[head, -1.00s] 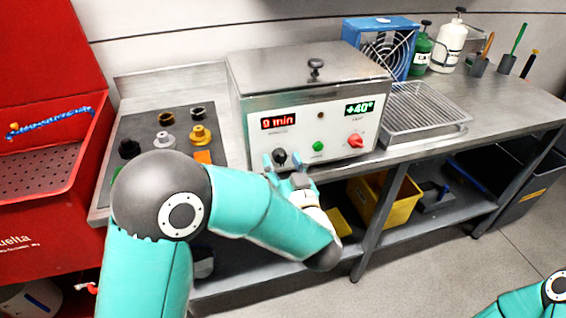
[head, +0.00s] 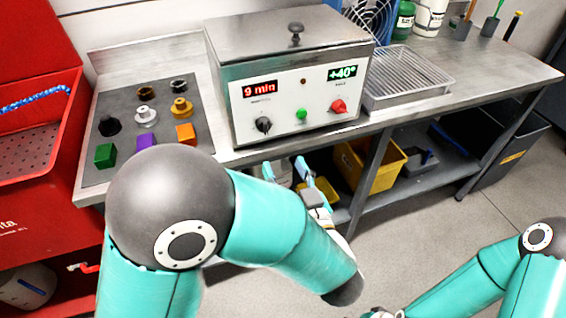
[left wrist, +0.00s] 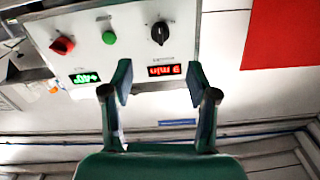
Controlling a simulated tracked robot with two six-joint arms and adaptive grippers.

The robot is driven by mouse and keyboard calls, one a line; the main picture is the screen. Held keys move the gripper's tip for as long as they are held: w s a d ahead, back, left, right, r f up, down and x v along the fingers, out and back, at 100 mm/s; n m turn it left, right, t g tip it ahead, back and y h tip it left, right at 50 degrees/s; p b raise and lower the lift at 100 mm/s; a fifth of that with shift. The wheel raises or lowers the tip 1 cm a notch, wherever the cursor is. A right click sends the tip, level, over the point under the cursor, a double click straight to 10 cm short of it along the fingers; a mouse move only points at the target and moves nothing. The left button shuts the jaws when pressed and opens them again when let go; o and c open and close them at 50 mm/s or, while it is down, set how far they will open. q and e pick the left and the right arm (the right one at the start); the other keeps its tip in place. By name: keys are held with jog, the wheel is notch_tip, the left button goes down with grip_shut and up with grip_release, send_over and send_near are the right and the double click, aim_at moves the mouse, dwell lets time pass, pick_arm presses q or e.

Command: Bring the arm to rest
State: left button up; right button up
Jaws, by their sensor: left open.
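My left gripper (head: 285,170) is open and empty in the head view, just below the front of the metal bath with the control panel (head: 300,95). It is apart from the black knob (head: 263,124). In the left wrist view my left gripper (left wrist: 160,85) shows its two fingers spread, with the panel (left wrist: 125,50) upside down beyond them. The panel reads 9 min and +40°, with a green button (head: 302,114) and a red knob (head: 338,106). My right arm (head: 500,270) enters at the lower right; its gripper is not clearly visible.
A grey mat (head: 125,125) with several coloured parts lies left of the bath. A wire tray (head: 405,78) stands to its right. A yellow bin (head: 372,165) sits on the lower shelf. A red cabinet (head: 35,215) stands at the left. Floor at the right is clear.

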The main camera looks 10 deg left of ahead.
pick_arm(q)
jog(key=shift+w+f, duration=0.1)
dwell(0.3)
jog(key=w+a+f+m+g+h+p, duration=0.15)
jog(key=f+h, duration=0.25)
jog(key=f, duration=0.5)
jog(key=w+a+f+m+g+h+p, duration=0.1)
jog(key=w+f+g+h+p, duration=0.2)
jog(key=f, duration=0.6)
jog(key=s+f+g+h+p, duration=0.1)
jog(key=s+f+g+h, duration=0.2)
jog(key=s, duration=0.7)
jog(key=s+f+g+h+p, duration=0.1)
jog(key=s+f+g+h, duration=0.3)
jog(key=s+f+g, duration=0.3)
jog(key=s+f, duration=0.3)
jog(key=s, duration=0.1)
